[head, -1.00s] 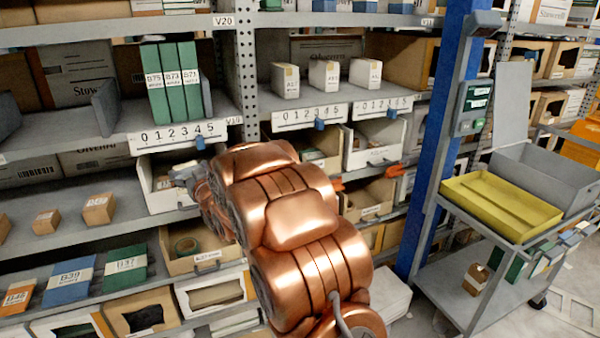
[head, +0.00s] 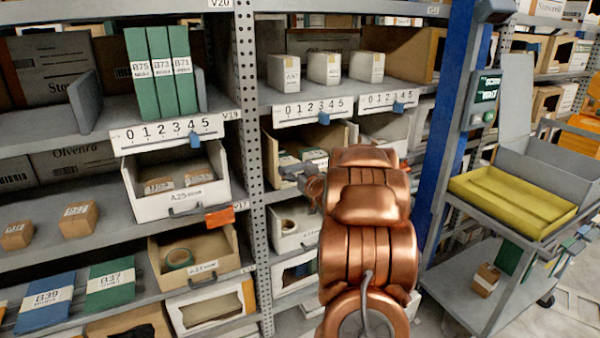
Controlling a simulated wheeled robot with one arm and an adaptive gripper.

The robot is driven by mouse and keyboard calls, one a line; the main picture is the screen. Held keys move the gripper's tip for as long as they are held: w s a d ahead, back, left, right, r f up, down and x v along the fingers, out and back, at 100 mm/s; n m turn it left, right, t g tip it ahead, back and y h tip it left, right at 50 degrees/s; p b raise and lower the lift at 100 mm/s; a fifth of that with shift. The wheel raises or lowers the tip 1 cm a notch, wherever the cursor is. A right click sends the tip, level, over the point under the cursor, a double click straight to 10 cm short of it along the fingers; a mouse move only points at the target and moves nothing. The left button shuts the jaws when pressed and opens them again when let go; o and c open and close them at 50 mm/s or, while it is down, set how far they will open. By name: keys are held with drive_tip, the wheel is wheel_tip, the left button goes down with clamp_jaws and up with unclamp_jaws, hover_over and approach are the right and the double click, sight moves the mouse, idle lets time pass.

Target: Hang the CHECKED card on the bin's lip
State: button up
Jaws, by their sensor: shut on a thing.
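My gripper (head: 292,172) is small in the head view, at the far end of my copper arm, just right of the perforated post. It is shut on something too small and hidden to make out. It appears in front of an open bin (head: 280,143) holding white-labelled packs; contact cannot be told. A white bin (head: 165,207) with a front label and dark handle stands left of the post, with small boxes inside. An orange card-like piece (head: 219,215) is at that bin's lower right, by the shelf edge; no writing on it is readable. I cannot identify the CHECKED card.
The perforated post (head: 248,130) divides the bays. My arm hides part of the right bay. A tan bin (head: 212,268) with a green roll sits lower left. A blue upright (head: 455,150) and a cart with a yellow tray (head: 515,203) stand right.

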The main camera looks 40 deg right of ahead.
drive_tip(key=shift+s+d+f+h, duration=0.2)
drive_tip(key=shift+s+d, duration=0.15)
drive_tip(key=shift+d, duration=0.2)
drive_tip(key=shift+s+d+f+h, duration=0.1)
drive_tip(key=shift+s+d+f, duration=0.15)
drive_tip(key=shift+d, duration=0.3)
drive_tip(key=shift+w+d, duration=0.2)
drive_tip(key=w+d+f+b, duration=0.1)
drive_tip(key=w+d+f, duration=0.1)
drive_tip(key=w, duration=0.6)
drive_tip(key=shift+d+f, duration=0.3)
drive_tip(key=shift+f, duration=0.35)
drive_tip(key=o, duration=0.8)
drive_tip(key=shift+s, duration=0.2)
drive_tip(key=v, duration=1.1)
drive_tip(key=shift+s, duration=0.35)
